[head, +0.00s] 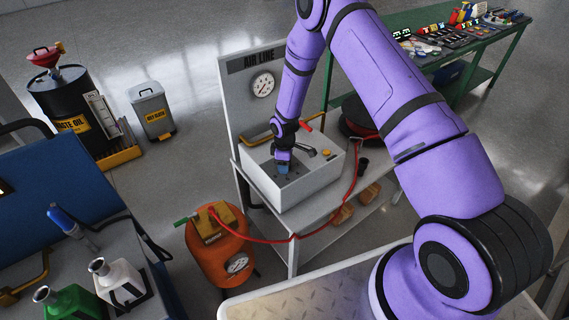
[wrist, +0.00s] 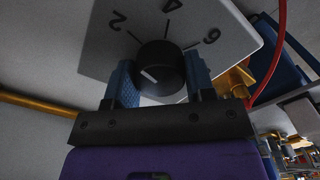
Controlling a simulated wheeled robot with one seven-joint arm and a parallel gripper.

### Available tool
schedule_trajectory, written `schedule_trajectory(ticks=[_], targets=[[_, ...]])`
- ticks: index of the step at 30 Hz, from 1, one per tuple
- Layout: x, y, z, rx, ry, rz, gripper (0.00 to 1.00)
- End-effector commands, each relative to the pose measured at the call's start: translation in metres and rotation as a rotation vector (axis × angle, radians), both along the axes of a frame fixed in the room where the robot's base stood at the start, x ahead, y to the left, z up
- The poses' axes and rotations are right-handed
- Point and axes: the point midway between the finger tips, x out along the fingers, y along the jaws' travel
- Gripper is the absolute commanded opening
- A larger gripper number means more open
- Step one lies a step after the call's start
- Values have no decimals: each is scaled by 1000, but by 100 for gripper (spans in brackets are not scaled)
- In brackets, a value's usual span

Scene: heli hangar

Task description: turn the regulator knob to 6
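The regulator knob (wrist: 160,68) is black and round with a white pointer line. It sits on a light dial plate (wrist: 95,45) marked 2, 4 and 6. The pointer line points left and slightly up, below the 2; the 6 is at the plate's right. My gripper (wrist: 160,80) has its two blue fingers on either side of the knob, very close to it; I cannot tell whether they press on it.
A panel with a gauge (head: 262,85) stands behind the box. A red hose (head: 340,205) runs from the bench to an orange tank (head: 220,252). A yellow-handled bar (head: 258,139) and a lever (head: 308,152) are close to my gripper.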

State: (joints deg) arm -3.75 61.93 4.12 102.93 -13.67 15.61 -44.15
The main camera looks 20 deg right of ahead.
Motion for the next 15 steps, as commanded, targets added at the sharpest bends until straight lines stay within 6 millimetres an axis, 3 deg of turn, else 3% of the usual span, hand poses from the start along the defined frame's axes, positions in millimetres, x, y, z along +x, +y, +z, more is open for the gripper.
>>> schedule_trajectory(ticks=[15], targets=[[0, 0, 0, 0, 0, -105, 26]])
